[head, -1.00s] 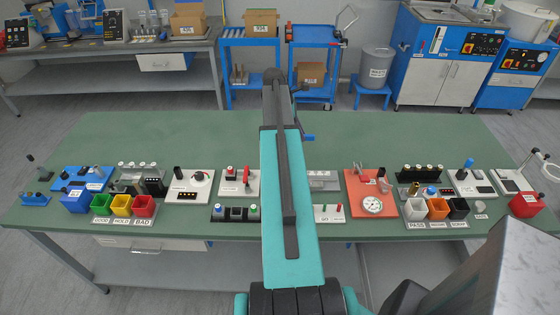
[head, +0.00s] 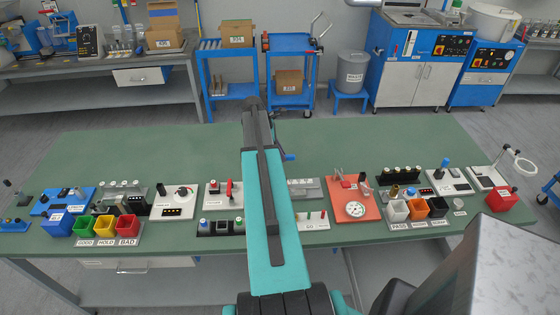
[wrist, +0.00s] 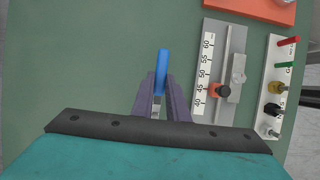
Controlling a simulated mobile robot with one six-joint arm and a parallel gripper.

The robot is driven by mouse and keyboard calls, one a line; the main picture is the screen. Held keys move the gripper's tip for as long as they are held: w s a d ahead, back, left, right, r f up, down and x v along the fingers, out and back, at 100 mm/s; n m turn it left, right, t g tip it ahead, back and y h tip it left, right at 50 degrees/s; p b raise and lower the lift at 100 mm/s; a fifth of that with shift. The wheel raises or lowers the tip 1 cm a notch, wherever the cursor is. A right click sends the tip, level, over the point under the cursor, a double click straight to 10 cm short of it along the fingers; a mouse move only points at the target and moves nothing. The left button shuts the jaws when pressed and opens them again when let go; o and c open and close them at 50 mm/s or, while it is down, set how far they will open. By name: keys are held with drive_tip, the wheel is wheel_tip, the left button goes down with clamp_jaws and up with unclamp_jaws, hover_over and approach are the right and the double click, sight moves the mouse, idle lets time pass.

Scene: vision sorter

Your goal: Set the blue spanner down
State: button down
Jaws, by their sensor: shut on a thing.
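The blue spanner (wrist: 162,68) is held upright-looking in the wrist view, its blue end sticking out beyond the fingers of my gripper (wrist: 159,92). The two dark fingers are closed on it from either side. Its lower part is hidden between the fingers. In the head view a bit of the blue spanner (head: 289,157) shows just right of my arm, over the green bench top (head: 380,140). My gripper is mostly hidden behind the arm there. I cannot tell whether the spanner touches the bench.
In the wrist view, a scale plate (wrist: 205,75) with a slider and a white panel (wrist: 279,85) with coloured plugs lie right of the gripper. Green surface to the left is clear. In the head view, an orange board (head: 354,190) and coloured bins (head: 127,228) line the bench's front.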

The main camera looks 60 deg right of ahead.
drive_tip(key=shift+f, duration=0.3)
drive_tip(key=shift+f+p, duration=0.7)
drive_tip(key=shift+f, duration=1.15)
drive_tip(key=shift+f, duration=0.1)
drive_tip(key=c, duration=1.7)
unclamp_jaws()
drive_tip(key=shift+c, duration=0.2)
drive_tip(key=shift+b+v, duration=2.15)
drive_tip(key=shift+v, duration=4)
drive_tip(key=shift+s+d, duration=0.1)
